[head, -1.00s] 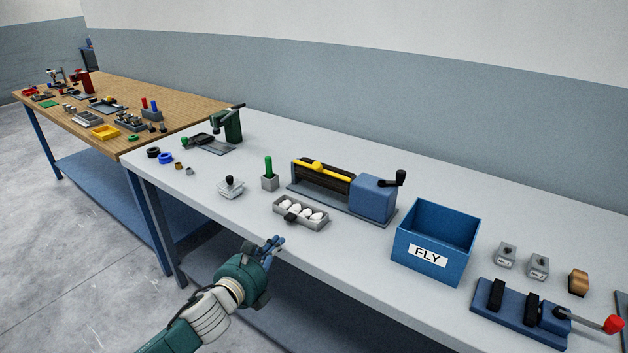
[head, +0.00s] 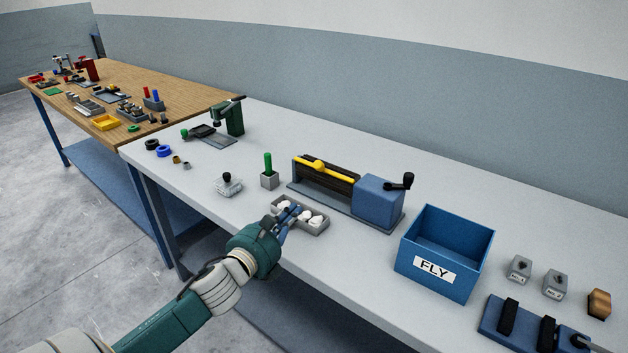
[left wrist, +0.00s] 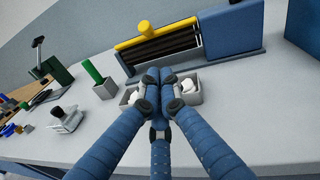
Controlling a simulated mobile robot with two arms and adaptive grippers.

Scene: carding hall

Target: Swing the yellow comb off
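The yellow comb (head: 335,173) is a bar with a rounded lump, lying along the top of a dark slatted bed on the blue machine (head: 379,201). It also shows in the left wrist view (left wrist: 155,38), beyond my fingers. My left gripper (head: 292,212) is over the grey tray of white tufts, in front of the machine and apart from the comb. Its blue fingertips (left wrist: 160,76) are together with nothing visible between them. They hide the middle of the tray. My right gripper is not in view.
The grey tray (head: 316,232) stands in front of the machine. A grey block with a green peg (head: 268,170) is left of it. A crank (head: 402,183) sticks out at the machine's right, beside a blue FLY bin (head: 432,270). The bench is clear behind the machine.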

